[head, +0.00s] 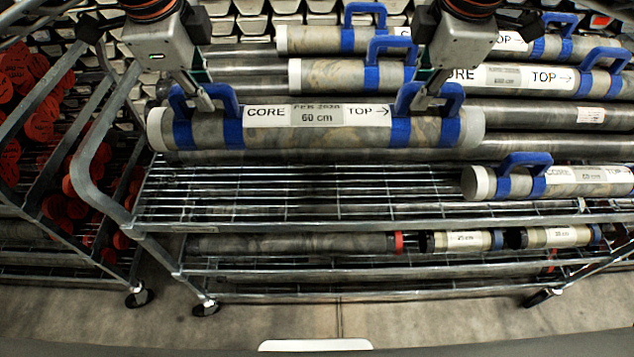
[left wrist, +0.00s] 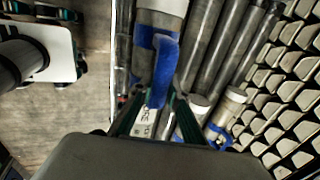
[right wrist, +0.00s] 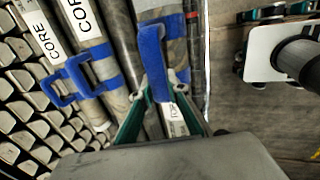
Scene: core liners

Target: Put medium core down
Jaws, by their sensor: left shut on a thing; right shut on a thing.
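The 60 cm core (head: 318,116), a grey tube with pale end caps and a white label, lies level across the upper part of the cart in the head view. It has two blue handles. My left gripper (head: 206,98) is shut on its left handle, also seen in the left wrist view (left wrist: 160,75). My right gripper (head: 428,98) is shut on its right handle, also seen in the right wrist view (right wrist: 152,60). I cannot tell whether the core touches the rack beneath it.
The wire cart's upper shelf (head: 300,205) has bare room in front of the core. A shorter handled core (head: 590,180) lies at its right. Other handled cores (head: 330,75) lie behind. Smaller cores (head: 462,240) lie on the lower shelf. Red discs (head: 38,127) fill a left rack.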

